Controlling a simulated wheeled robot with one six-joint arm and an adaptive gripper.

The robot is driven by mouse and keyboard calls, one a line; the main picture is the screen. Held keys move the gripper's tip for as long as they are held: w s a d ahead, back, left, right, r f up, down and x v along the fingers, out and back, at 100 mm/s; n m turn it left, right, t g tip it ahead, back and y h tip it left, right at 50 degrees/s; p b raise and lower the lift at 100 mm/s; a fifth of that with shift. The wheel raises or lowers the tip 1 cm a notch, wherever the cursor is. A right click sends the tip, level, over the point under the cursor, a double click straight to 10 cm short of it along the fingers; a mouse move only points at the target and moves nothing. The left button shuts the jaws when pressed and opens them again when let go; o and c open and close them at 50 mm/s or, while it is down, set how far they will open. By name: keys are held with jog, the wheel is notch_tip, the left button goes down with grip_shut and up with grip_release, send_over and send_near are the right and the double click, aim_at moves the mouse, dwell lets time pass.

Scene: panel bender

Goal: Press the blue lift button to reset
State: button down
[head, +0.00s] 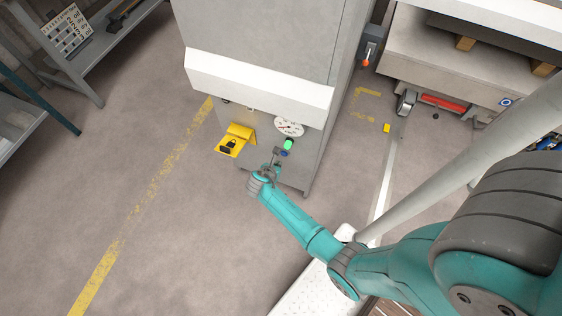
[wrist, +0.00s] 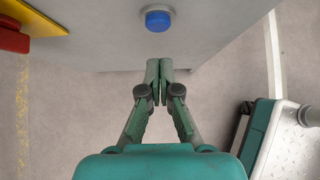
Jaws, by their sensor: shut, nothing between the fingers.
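The blue button (wrist: 158,20) sits in a pale round collar on the grey panel face, at the top middle of the wrist view. In the head view a small part of the blue button (head: 284,153) shows just below a lit green button (head: 288,144). My gripper (wrist: 160,64) is shut and empty. Its fingertips are just below the blue button in the wrist picture, apart from it in that view. In the head view my gripper (head: 274,153) is close to the panel, beside the blue button; I cannot tell whether it touches anything.
A white ledge (head: 258,83) overhangs the panel. A cart with a red bar (head: 444,103) stands at right.

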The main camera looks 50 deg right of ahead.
jog(key=v, duration=0.7)
jog(key=shift+s+a, duration=0.15)
jog(key=shift+a, duration=0.2)
dwell(0.4)
